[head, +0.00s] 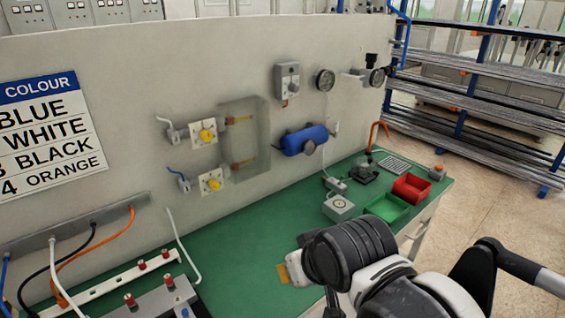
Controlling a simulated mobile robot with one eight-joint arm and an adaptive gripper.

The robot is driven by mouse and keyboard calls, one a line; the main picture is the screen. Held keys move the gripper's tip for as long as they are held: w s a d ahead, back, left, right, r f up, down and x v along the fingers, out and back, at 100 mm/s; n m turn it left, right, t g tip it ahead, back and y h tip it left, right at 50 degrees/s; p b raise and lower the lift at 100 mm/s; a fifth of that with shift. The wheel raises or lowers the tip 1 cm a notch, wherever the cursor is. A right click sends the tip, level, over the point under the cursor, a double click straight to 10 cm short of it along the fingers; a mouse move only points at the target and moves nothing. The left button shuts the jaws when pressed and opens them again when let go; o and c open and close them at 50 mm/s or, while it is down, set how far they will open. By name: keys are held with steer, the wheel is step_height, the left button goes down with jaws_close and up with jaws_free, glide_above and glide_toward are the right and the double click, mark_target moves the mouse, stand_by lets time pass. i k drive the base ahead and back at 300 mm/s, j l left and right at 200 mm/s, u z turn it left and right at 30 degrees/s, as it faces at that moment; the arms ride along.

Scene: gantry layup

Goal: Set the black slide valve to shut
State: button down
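I cannot single out the black slide valve for sure in the head view. A small fitting with black parts (372,62) sits on a short pipe at the upper right of the grey panel, beside a round gauge (376,78). A dark fitting (364,170) stands on the green bench near an orange hose; its shape is too small to read. Neither shows a readable open or shut position. My arm reaches in from the bottom right over the bench's front edge.
The grey panel (130,75) carries two yellow-knobbed valves (207,135), a blue cylinder (305,139) and another gauge (325,80). The green bench (240,255) holds a red bin (411,188), a green bin (387,208) and a grey box (338,207). Its middle is mostly clear.

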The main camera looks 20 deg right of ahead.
mark_target(388, 69)
steer(key=z, duration=1.25)
